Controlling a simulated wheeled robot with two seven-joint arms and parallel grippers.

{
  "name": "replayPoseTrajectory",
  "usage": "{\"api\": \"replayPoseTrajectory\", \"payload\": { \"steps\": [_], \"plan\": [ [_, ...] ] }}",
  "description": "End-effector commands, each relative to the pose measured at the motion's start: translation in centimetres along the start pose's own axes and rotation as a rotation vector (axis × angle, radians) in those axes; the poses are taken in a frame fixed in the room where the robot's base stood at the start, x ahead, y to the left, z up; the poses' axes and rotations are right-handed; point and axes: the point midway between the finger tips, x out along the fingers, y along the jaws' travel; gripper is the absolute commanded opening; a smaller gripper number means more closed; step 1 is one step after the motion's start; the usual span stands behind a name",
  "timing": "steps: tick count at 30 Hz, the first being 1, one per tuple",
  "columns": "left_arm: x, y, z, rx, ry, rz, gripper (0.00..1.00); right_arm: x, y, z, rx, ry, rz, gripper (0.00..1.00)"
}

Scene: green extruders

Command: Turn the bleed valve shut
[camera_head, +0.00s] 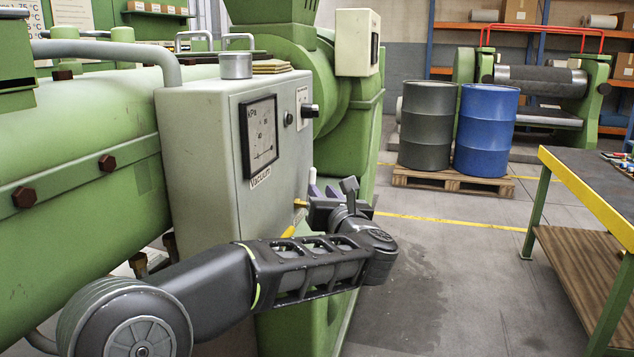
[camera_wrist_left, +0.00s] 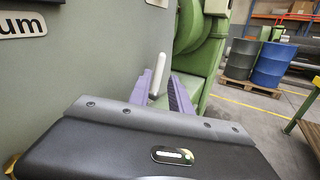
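The grey-green vacuum cabinet (camera_head: 200,150) carries a kPa gauge (camera_head: 259,136) marked "Vacuum". Low on the cabinet, a small brass fitting (camera_head: 300,203) and a yellow piece (camera_head: 288,232) show beside my left gripper; they may belong to the bleed valve, mostly hidden by my arm. My left gripper (camera_head: 323,188) is at the cabinet's lower right side. In the left wrist view its two purple fingers (camera_wrist_left: 160,88) are apart, with a pale upright peg (camera_wrist_left: 157,75) showing between them. Whether they touch it I cannot tell. My right gripper is not in view.
A black knob (camera_head: 310,111) sticks out above my gripper. A green machine body (camera_head: 80,170) stands at left. A dark drum (camera_head: 427,125) and a blue drum (camera_head: 486,130) stand on a pallet behind. A workbench (camera_head: 600,190) is at right, with clear floor (camera_head: 440,270) between.

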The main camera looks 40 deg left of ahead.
Motion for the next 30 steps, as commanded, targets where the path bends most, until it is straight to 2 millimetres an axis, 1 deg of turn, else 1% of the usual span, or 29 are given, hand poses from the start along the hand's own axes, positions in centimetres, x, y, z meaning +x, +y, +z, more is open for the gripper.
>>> {"api": "replayPoseTrajectory", "payload": {
  "steps": [9, 12, 15, 18, 25, 30],
  "plan": [
    [4.6, 0.1, 0.0, 0.002, 0.002, 0.003, 0.24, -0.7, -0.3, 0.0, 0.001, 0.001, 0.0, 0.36],
    [6.0, 0.1, 0.0, 0.001, 0.002, 0.002, 0.24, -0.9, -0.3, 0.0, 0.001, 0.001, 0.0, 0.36],
    [6.8, 0.0, -0.1, 0.002, 0.001, 0.0, 0.24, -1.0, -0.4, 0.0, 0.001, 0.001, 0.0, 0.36],
    [7.1, 0.0, 0.0, 0.002, 0.0, 0.0, 0.24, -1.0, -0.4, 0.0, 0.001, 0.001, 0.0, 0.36],
    [7.1, 0.0, -0.1, 0.002, 0.0, 0.0, 0.23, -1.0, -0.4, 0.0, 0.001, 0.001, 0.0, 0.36],
    [7.1, 0.0, -0.1, 0.002, 0.0, 0.0, 0.1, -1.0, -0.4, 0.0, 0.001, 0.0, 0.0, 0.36]
  ]
}}
